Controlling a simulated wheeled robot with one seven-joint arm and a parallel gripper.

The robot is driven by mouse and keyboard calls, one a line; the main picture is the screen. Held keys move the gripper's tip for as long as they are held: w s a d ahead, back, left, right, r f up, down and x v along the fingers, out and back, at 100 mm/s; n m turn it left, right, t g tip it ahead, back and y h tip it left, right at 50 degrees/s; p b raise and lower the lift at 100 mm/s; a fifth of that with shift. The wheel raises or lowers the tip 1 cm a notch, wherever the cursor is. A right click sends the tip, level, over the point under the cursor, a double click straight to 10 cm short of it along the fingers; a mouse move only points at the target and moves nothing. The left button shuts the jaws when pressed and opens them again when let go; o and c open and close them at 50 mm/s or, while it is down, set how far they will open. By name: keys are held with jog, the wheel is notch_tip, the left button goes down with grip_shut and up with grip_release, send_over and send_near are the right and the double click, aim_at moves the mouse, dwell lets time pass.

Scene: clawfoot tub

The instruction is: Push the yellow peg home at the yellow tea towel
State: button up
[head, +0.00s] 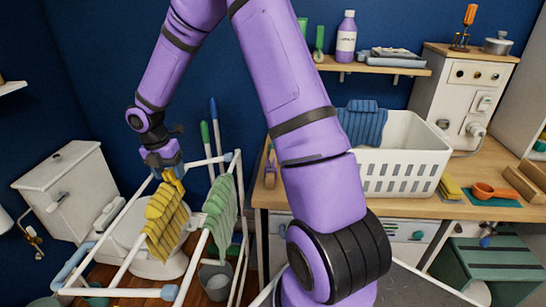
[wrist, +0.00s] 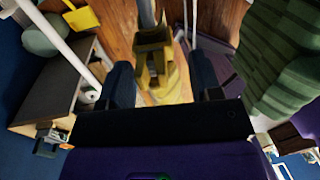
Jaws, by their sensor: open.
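The yellow tea towel (head: 165,228) hangs over a white rail of the drying rack (head: 128,255). The yellow peg (head: 174,181) is at the towel's top edge, just under my gripper (head: 167,168). In the wrist view the peg (wrist: 152,58) stands between the two dark fingers of my gripper (wrist: 161,75), with gaps visible on both sides. The gripper is open around it. Yellow cloth (wrist: 178,88) shows behind the peg. How far the peg sits down on the rail cannot be told.
A green towel (head: 220,212) hangs on the neighbouring rail, close on the right; it also fills the wrist view's right side (wrist: 285,60). A toilet (head: 75,190) stands behind left. A white basket (head: 405,160) with a blue towel is on the wooden counter (head: 300,192).

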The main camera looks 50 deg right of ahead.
jog(key=shift+w+a+r, duration=0.15)
jog(key=shift+w+r, duration=0.05)
jog(key=shift+r, duration=1.6)
jog(key=shift+w+a+r, duration=0.1)
jog(key=shift+w+r, duration=0.05)
jog(key=shift+r, duration=1.65)
jog(key=shift+r, duration=0.1)
notch_tip(320, 180, up, 11)
jog(key=w, duration=0.1)
jog(key=shift+a+f, duration=0.2)
jog(key=shift+a, duration=0.2)
